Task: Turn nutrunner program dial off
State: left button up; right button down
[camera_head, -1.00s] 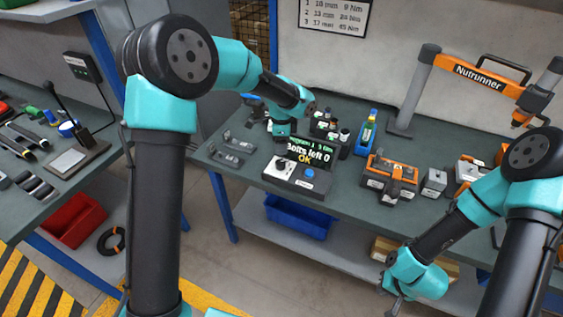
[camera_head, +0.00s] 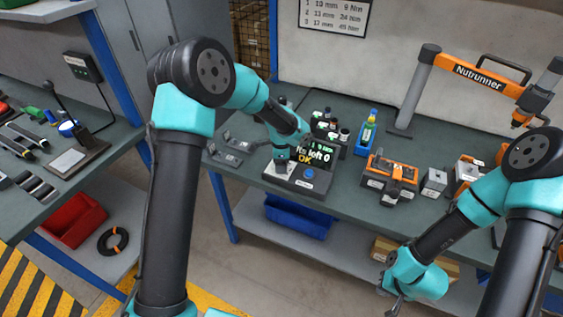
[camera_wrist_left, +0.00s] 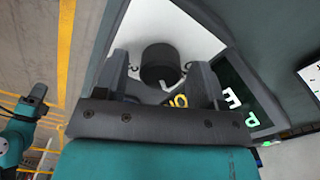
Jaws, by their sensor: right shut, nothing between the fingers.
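The nutrunner controller (camera_head: 312,187) stands on the bench, with a blue button and a screen reading "ts left 0" and "OK", partly covered by my left arm. My left gripper (camera_head: 281,168) is over the controller's left part and hides the dial in the head view. In the left wrist view the black round dial (camera_wrist_left: 160,65) sits on a white plate, with a white pointer mark. My left gripper (camera_wrist_left: 160,82) is open, one finger on each side of the dial; contact is not visible. My right gripper (camera_head: 390,288) is shut and empty, low in front of the bench.
Bottles (camera_head: 330,125) and a blue bottle (camera_head: 366,133) stand behind the controller. An orange-and-black device (camera_head: 390,180) is to its right. The Nutrunner stand (camera_head: 478,75) rises at the right. Grey brackets (camera_head: 228,155) lie left of the controller.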

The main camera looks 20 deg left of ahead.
pick_arm(q)
jog(key=c, duration=0.9)
jog(key=shift+o, duration=0.2)
jog(key=shift+n, duration=0.5)
jog(key=n, duration=0.3)
jog(key=shift+w+n, duration=0.1)
jog(key=shift+n, duration=1.9)
jog(key=o, duration=0.9)
jog(key=shift+o, duration=0.2)
